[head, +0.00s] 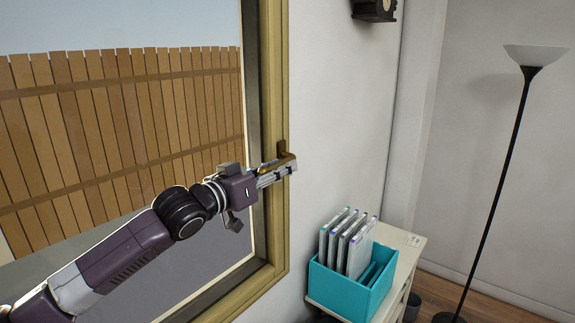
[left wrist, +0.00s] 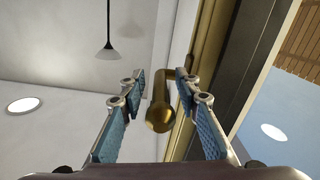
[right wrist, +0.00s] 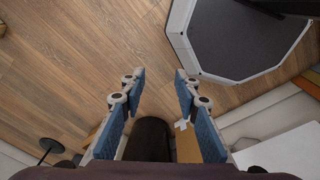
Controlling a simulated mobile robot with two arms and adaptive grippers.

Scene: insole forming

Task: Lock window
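The window (head: 272,110) has a wooden frame on the left of the head view. A brass window handle (head: 284,152) is on its right side; the left wrist view shows the handle's rounded end (left wrist: 160,116) close up. My left gripper (head: 288,169) is at the handle. In the left wrist view its open fingers (left wrist: 158,88) stand on either side of the handle, with a visible gap on the left side. Part of the handle is hidden behind the fingers in the head view. My right gripper (right wrist: 156,84) is open and empty above the floor, outside the head view.
A teal box (head: 345,292) with several upright cases stands on a white cabinet (head: 408,244) right of the window. A black floor lamp (head: 505,165) stands in the far right corner. A dark-topped, light-rimmed platform (right wrist: 245,35) is on the wooden floor.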

